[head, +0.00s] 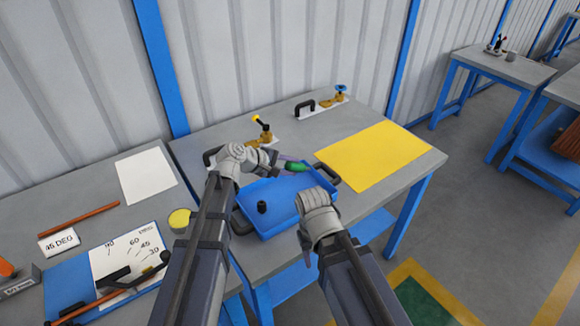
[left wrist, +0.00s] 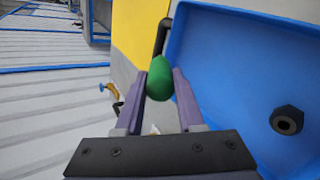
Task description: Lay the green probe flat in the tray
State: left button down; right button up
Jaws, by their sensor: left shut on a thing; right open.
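The green probe (head: 298,166) is held at the far edge of the blue tray (head: 284,205), above it or its rim; I cannot tell the height. My left gripper (head: 283,163) is shut on it. In the left wrist view the rounded green end of the probe (left wrist: 160,79) shows between the two fingers, with the tray (left wrist: 225,70) to the right. The rest of the probe is hidden there. My right gripper (head: 306,250) is low by the tray's near right side, mostly hidden by its own wrist; it is open and holds nothing visible.
A black nut-like piece (head: 262,207) sits in the tray and also shows in the left wrist view (left wrist: 286,120). The tray has dark handles. A yellow sheet (head: 373,156) lies right of the tray. Clamps (head: 262,128) stand behind it. A yellow-topped round object (head: 179,219) is at left.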

pick_arm(q)
jog(key=shift+f+b, duration=3.85)
jog(key=shift+f, duration=0.25)
jog(key=shift+c, duration=2.2)
grip_release()
jog(key=p+v, duration=0.4)
jog(key=v, duration=0.4)
jog(key=shift+f, duration=0.1)
